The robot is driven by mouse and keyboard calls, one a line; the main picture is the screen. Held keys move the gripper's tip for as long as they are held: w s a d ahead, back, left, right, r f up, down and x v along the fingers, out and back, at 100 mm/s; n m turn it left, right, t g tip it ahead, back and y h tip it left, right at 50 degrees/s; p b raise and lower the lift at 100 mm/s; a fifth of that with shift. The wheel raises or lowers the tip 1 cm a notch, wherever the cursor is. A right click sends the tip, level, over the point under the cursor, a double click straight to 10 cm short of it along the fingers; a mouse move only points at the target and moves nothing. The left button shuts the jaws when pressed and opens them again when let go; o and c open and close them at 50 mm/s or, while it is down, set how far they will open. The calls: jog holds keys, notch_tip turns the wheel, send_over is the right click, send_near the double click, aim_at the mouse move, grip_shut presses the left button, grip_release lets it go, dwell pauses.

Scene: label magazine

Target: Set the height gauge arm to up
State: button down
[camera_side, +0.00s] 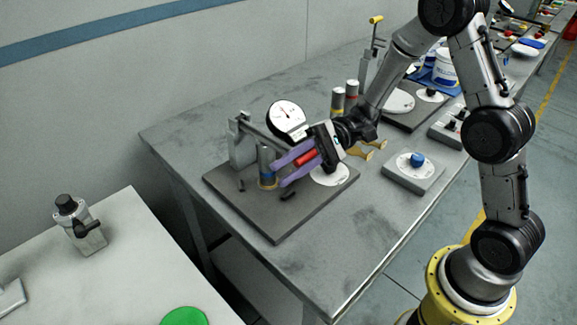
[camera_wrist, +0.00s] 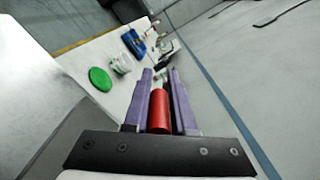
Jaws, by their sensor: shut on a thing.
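A gauge stand with a grey post (camera_side: 241,148), a horizontal arm (camera_side: 262,132) and a round white dial (camera_side: 288,116) stands on a dark base plate (camera_side: 285,222). The arm runs level from the post towards the dial. My gripper (camera_side: 277,173) is at the right of the stand, just below the dial, its purple fingers pointing left. It is shut on a red cylinder (camera_side: 305,158), which also shows between the fingers in the wrist view (camera_wrist: 159,110). Whether the red cylinder joins the gauge arm is hidden by the fingers and the wrist.
A grey cylinder with yellow and blue bands (camera_side: 267,166) stands close by the fingertips. Small black pieces (camera_side: 288,196) lie on the plate. A white disc (camera_side: 329,175) is beneath my gripper. A block with a blue knob (camera_side: 417,160) is at the right. Two banded cylinders (camera_side: 345,97) stand behind.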

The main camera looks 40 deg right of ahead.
jog(key=shift+r, duration=0.1)
jog(key=w+r+m, duration=0.4)
jog(key=r+m, duration=0.3)
jog(key=r, duration=0.4)
jog(key=w+r+m, duration=0.3)
jog(key=w+m, duration=0.2)
jog(key=w, duration=0.2)
jog(key=w+r+m, duration=0.4)
jog(key=w+m, duration=0.1)
jog(key=w, duration=0.3)
jog(key=shift+f, duration=0.1)
